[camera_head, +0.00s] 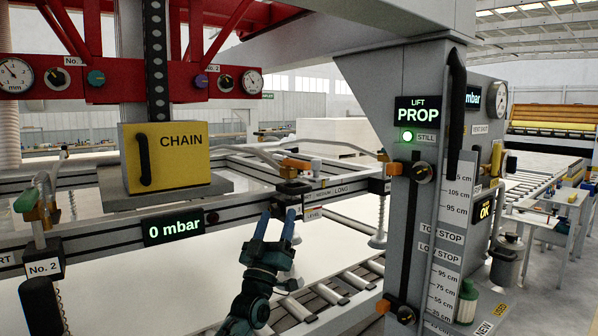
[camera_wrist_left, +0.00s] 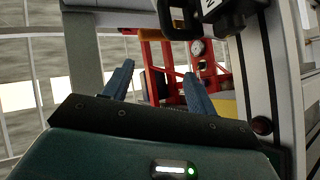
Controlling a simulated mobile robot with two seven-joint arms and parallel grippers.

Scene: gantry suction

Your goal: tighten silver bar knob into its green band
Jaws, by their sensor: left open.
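My left gripper (camera_head: 276,220) is open and empty, its two blue fingers pointing up just below the front silver rail. In the left wrist view its fingers (camera_wrist_left: 158,78) stand apart with nothing between them. A dark knob-like fitting (camera_head: 292,187) sits on the silver bar (camera_head: 240,216), just above the fingertips and apart from them as far as I can tell. A scale plate (camera_head: 327,193) with LONG and LEVEL labels lies to its right. A dark fitting (camera_wrist_left: 178,18) also shows above the fingers in the left wrist view. I cannot make out a green band. My right gripper is not in view.
The grey lift column (camera_head: 395,170) with levers stands to the right. A yellow CHAIN box (camera_head: 170,157) hangs at the left, above the 0 mbar display (camera_head: 174,228). A roller conveyor (camera_head: 325,290) lies below the frame. A red gauge frame (camera_head: 110,55) is overhead.

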